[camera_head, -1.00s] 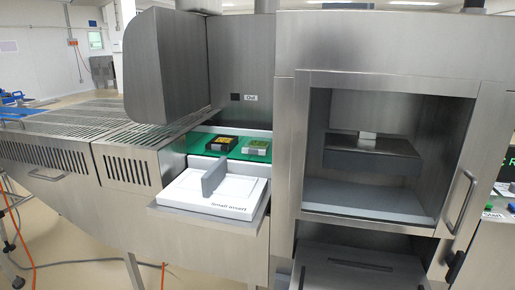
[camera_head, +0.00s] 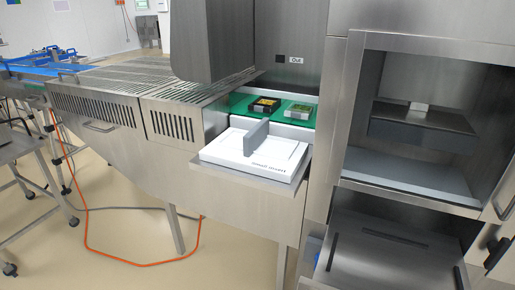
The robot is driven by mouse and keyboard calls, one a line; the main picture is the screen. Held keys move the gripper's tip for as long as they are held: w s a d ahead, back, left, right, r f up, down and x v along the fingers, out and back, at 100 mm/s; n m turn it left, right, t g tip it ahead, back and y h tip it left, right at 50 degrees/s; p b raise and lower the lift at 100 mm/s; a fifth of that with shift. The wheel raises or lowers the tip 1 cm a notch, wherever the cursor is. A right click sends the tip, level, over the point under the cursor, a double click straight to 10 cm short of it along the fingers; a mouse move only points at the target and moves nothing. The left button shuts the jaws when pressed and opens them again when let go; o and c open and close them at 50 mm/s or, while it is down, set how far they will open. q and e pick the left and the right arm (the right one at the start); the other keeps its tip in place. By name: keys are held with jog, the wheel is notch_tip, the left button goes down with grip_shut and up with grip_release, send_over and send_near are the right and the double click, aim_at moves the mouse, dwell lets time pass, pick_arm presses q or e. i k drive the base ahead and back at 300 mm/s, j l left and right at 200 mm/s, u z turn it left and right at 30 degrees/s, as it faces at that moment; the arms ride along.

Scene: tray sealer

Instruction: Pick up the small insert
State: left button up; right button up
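The small insert (camera_head: 272,153) is a white, flat, rectangular block with "small insert" lettering on its front edge. A grey upright fin (camera_head: 255,141) stands across its top. It rests on a metal shelf (camera_head: 246,174) that juts out from the machine's front, below the green belt. It appears in the middle of the head view, fully uncovered. Neither of my grippers is in view, and nothing touches the insert.
Two small packed trays, one black (camera_head: 265,105) and one light (camera_head: 298,110), sit on the green belt (camera_head: 239,103) behind the insert. The open sealer chamber (camera_head: 405,173) and a lower drawer (camera_head: 391,258) are at right. An orange cable (camera_head: 112,259) lies on the floor at left.

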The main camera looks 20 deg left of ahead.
aim_at(255, 151)
jog(key=j+z, duration=0.35)
jog(key=j, duration=0.75)
jog(key=j+z, duration=0.4)
jog(key=j, duration=0.75)
